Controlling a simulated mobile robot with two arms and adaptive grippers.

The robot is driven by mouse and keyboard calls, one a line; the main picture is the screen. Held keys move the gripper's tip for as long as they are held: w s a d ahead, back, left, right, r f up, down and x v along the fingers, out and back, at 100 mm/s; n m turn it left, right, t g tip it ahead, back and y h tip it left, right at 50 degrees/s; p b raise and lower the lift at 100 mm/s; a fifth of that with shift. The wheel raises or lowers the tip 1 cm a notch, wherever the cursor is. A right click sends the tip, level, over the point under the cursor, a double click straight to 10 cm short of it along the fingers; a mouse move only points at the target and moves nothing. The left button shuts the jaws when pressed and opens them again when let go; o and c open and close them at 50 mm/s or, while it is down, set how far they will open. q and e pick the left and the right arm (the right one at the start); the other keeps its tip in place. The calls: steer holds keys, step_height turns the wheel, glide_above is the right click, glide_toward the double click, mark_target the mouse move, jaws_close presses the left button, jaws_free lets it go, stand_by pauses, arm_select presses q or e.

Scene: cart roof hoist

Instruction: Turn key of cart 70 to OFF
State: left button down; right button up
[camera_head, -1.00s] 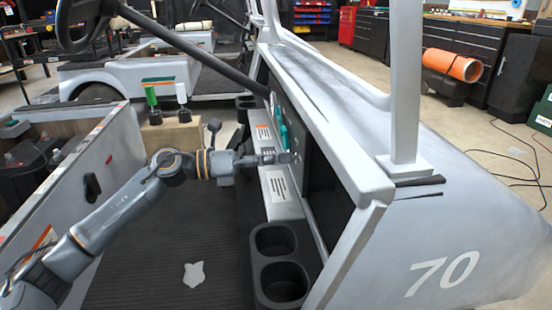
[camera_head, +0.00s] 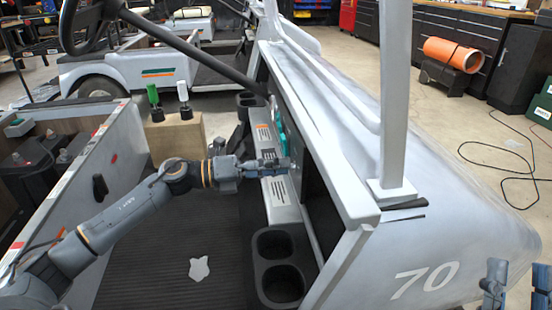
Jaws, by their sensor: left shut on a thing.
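Cart 70 (camera_head: 465,235) fills the right side, with its white number on the grey front body. Its dash panel (camera_head: 313,190) faces left, towards my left arm. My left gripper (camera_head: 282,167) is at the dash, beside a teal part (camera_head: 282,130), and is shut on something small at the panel. This appears to be the key, but the fingers hide it and its position cannot be read. My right gripper (camera_head: 516,287) shows at the lower right corner beside the cart's front, its two blue fingers apart with nothing between them.
The steering wheel (camera_head: 85,20) and its column are at upper left. Cup holders (camera_head: 278,265) sit below the dash. A roof post (camera_head: 395,100) rises from the cowl. A second cart (camera_head: 150,70) stands behind. An orange cylinder (camera_head: 452,53) and a cable (camera_head: 500,150) are at right.

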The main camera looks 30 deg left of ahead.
steer(key=w+d+f+g+h+p, duration=0.1)
steer(key=w+f+g+h+p, duration=0.1)
steer(key=f+g, duration=0.5)
steer(key=w+d+f+g+h+p, duration=0.15)
steer(key=f+g, duration=0.35)
steer(key=f, duration=0.5)
arm_select(q)
steer(key=n+p, duration=0.5)
steer(key=n, duration=0.2)
steer(key=shift+p, duration=0.4)
arm_select(e)
steer(key=s+d+f+g+h, duration=0.2)
steer(key=s+f+g, duration=0.3)
steer(key=s, duration=0.2)
steer(key=s+d+f+m+g+h, duration=0.1)
steer(key=s+d+f+g, duration=0.1)
steer(key=s+f+g, duration=0.3)
steer(key=s, duration=0.3)
steer(key=shift+d+g+h, duration=0.3)
steer(key=shift+d+h, duration=0.05)
arm_select(q)
steer(key=c, duration=1)
jaws_free()
